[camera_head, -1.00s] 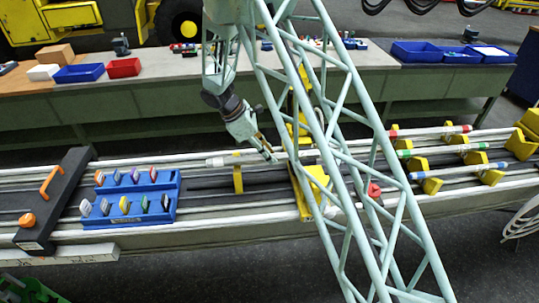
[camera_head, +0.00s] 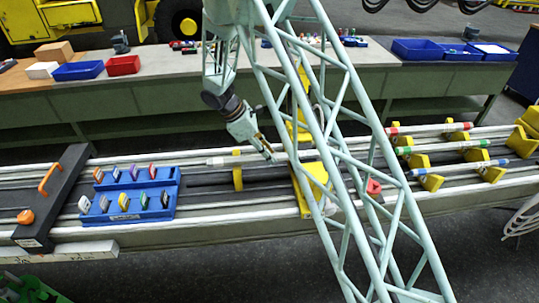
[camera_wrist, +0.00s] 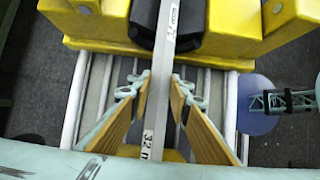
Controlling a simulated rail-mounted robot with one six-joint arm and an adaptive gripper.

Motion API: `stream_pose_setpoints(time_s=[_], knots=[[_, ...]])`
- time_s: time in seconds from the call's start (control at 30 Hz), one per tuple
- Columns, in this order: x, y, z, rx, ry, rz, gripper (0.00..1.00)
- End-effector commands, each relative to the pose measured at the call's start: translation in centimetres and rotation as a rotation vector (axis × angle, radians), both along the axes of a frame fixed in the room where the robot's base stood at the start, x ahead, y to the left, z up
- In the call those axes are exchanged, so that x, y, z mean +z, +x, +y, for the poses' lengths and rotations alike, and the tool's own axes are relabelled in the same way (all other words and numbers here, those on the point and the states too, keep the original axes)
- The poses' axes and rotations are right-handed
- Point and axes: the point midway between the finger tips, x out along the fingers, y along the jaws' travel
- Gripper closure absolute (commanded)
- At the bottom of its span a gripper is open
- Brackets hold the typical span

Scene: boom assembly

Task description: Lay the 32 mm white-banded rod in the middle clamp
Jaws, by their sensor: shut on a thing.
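My gripper (camera_head: 267,154) is shut on the white-banded rod (camera_head: 217,162) above the rail bed. In the wrist view the rod (camera_wrist: 155,115) runs lengthwise between the two wood-coloured finger pads of my gripper (camera_wrist: 155,92), with "32 m" readable on its white label. Its far part passes over a yellow clamp block (camera_wrist: 105,30) with a dark centre. In the head view a yellow block (camera_head: 305,195) stands right of my gripper, partly hidden by the lattice boom. A thin yellow upright (camera_head: 238,178) stands below the rod's left part. Contact between rod and clamp cannot be told.
Rods with red (camera_head: 452,126), green (camera_head: 404,151) and blue (camera_head: 502,162) bands lie on yellow supports at right. A blue rack (camera_head: 128,217) with several coloured tags and a black crossbar (camera_head: 62,190) are at left. The lattice boom (camera_head: 360,160) blocks part of the head view.

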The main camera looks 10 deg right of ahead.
Motion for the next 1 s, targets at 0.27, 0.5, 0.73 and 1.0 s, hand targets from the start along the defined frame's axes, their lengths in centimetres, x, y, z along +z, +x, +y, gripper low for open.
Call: stream_pose_setpoints(time_s=[0.27, 0.5, 0.73, 1.0], knots=[[0.01, 0.04, -0.01, 0.0, 0.0, -0.001, 1.0], [-0.01, 0.03, 0.0, 0.0, 0.0, -0.001, 0.7], [-0.05, 0.01, -0.01, 0.0, 0.0, 0.0, 0.66], [0.21, 0.02, 0.19, 0.0, 0.0, 0.0, 0.66]])
